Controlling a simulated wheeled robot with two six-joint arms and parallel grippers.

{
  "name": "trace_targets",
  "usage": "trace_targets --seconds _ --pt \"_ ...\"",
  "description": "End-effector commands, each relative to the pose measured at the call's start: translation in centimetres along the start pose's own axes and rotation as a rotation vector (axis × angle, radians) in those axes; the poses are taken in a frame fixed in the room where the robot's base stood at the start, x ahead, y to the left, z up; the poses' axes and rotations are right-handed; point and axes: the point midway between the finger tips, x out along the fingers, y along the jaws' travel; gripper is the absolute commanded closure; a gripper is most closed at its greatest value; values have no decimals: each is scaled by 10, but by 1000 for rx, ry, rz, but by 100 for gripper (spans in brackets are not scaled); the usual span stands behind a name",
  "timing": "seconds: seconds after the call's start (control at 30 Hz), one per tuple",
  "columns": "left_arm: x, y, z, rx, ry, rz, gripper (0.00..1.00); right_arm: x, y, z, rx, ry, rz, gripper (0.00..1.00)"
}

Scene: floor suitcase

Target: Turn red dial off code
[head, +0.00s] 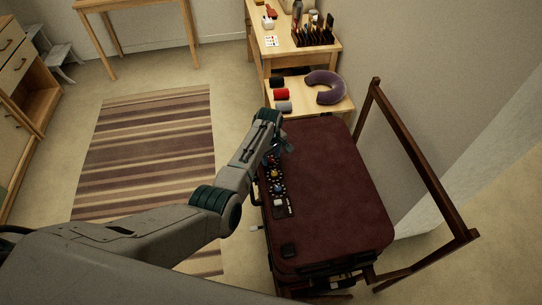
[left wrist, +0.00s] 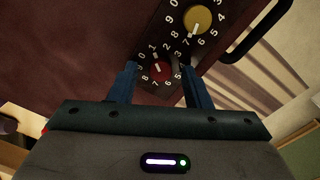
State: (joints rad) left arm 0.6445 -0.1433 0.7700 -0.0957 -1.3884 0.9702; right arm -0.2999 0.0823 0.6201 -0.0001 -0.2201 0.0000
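A maroon suitcase (head: 335,195) stands in the head view, with a black dial panel (head: 284,211) along its left edge. The red dial (left wrist: 160,71) shows in the left wrist view, with a white pointer and white digits around it. In the head view my arm hides it. The yellow dial (left wrist: 198,20) is above it in the wrist view and also shows in the head view (head: 275,174). A blue dial (head: 278,188) is further along the panel. My left gripper (left wrist: 160,80) is open, its fingertips either side of the red dial with gaps visible. My right gripper is not in view.
A dark wooden frame (head: 425,170) stands right of the suitcase. Behind it, a low wooden shelf (head: 305,109) holds a purple neck pillow (head: 325,87) and rolled items. A striped rug (head: 140,150) lies on the open floor to the left.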

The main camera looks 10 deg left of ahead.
Motion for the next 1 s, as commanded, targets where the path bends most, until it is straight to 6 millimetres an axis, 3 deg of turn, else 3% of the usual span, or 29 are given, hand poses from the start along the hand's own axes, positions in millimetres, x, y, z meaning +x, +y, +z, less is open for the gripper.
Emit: trace_targets --seconds 0.37,0.8,1.0 --pt "-9 0 0 0 -1 0 56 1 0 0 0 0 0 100" --pt "-84 0 0 0 0 2 56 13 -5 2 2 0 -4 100" --pt "-104 0 0 0 -1 0 56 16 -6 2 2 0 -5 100"
